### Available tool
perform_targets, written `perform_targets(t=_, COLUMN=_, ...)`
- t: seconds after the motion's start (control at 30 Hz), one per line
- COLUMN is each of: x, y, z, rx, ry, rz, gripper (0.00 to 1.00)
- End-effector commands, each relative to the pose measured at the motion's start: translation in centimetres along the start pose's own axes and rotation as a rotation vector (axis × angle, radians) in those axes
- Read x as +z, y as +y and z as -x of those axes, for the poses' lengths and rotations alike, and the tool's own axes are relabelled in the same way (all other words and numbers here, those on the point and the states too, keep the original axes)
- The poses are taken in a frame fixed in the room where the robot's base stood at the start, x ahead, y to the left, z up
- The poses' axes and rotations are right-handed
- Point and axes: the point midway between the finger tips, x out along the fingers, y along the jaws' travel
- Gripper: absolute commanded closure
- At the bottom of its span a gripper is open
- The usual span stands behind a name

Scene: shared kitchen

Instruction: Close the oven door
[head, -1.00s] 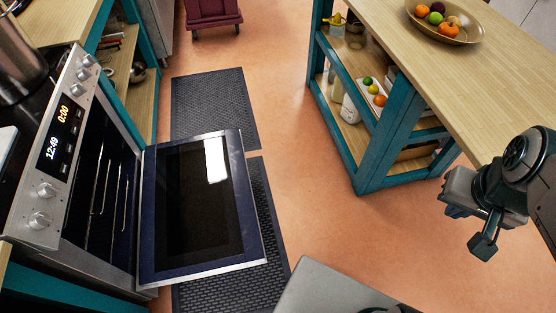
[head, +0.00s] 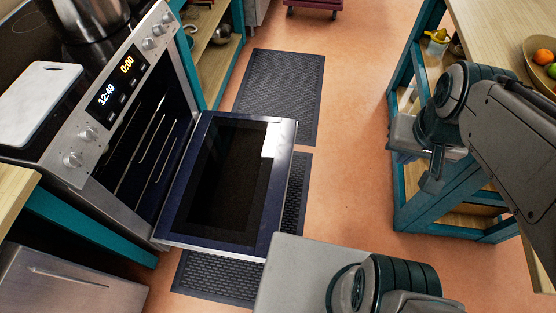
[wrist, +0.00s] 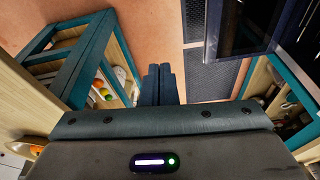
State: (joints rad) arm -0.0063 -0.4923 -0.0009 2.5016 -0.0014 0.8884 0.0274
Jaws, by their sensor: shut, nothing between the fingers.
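The oven (head: 115,130) stands at the left in the head view, with its display and knobs along the top front. Its door (head: 282,190) is wide open, folded down and out from the front, with dark glass in a blue frame. The dark cavity and side racks show behind it. In the wrist view the door (wrist: 212,30) is at the upper right. My gripper (wrist: 158,72) has its two dark fingers together and empty. It is out over the floor, to the right of the door in the head view and apart from it.
Dark floor mats (head: 280,90) lie beside and under the door. A teal island with a wooden top (head: 490,30) stands at the right, close to my arm. A steel-fronted unit (head: 70,280) is at the lower left. Orange floor (head: 350,110) between is clear.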

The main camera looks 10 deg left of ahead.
Motion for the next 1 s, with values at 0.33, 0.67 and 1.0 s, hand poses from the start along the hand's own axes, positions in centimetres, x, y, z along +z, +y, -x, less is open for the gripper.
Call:
perform_targets(t=0.33, x=-1.0, y=-2.1, z=-8.7, rx=-0.098, ry=-0.176, rz=-0.114, gripper=1.0)
perform_targets(t=0.67, x=-2.1, y=-4.7, z=-19.9, rx=-0.233, ry=-0.394, rz=-0.283, gripper=1.0)
perform_targets(t=1.0, x=-2.4, y=-6.7, z=-32.6, rx=-0.369, ry=-0.601, rz=-0.5, gripper=1.0)
